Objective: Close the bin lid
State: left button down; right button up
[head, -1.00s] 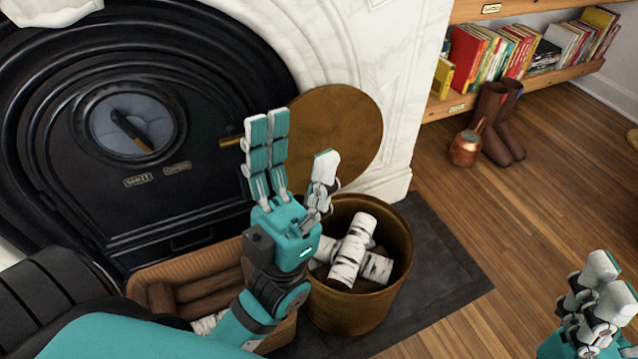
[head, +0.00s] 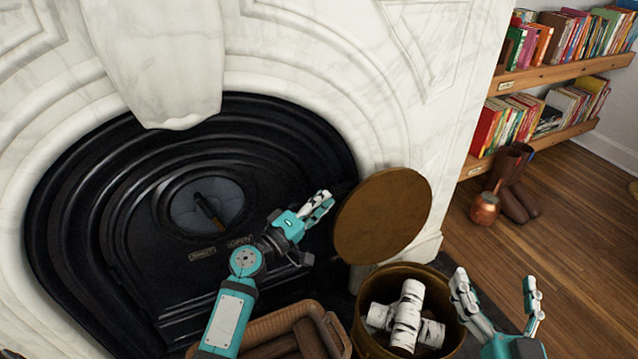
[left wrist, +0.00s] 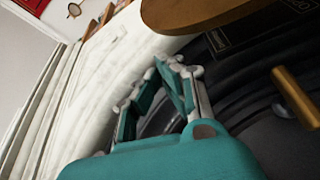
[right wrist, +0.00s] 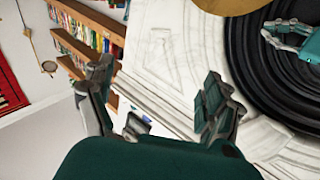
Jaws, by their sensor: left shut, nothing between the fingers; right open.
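The brass bin (head: 372,342) stands on the hearth with white birch logs (head: 407,318) inside. Its round brown lid (head: 383,214) stands raised on edge at the bin's back, leaving the bin open. The lid's edge also shows at the top of the left wrist view (left wrist: 190,14) and of the right wrist view (right wrist: 228,5). My left gripper (head: 322,203) is shut and empty, just left of the lid, in front of the black fireplace. My right gripper (head: 497,290) is open and empty, right of the bin, with its fingers pointing up.
A wicker basket (head: 262,329) of brown logs sits left of the bin. The black fireplace (head: 120,230) and marble surround (head: 300,40) rise behind. A copper pot (head: 484,208) and brown boots (head: 514,180) stand at right under bookshelves (head: 530,75).

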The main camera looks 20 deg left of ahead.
pick_arm(q)
jog(key=w+d, duration=0.1)
jog(key=w, duration=0.1)
jog(key=w+d, duration=0.2)
jog(key=shift+w+r, duration=0.1)
jog(key=shift+w, duration=0.05)
jog(key=shift+a+b+x, duration=0.15)
jog(key=shift+x, duration=0.9)
jog(key=shift+a+b+x, duration=0.1)
jog(key=shift+b+x, duration=0.05)
jog(key=shift+x, duration=0.9)
pick_arm(e)
jog(key=shift+s+d+r+t, duration=0.1)
jog(key=shift+d+r+t, duration=0.2)
jog(key=shift+r, duration=0.2)
jog(key=shift+s+d+r+t, duration=0.1)
jog(key=shift+d+r+t, duration=0.1)
jog(key=shift+r+t, duration=0.25)
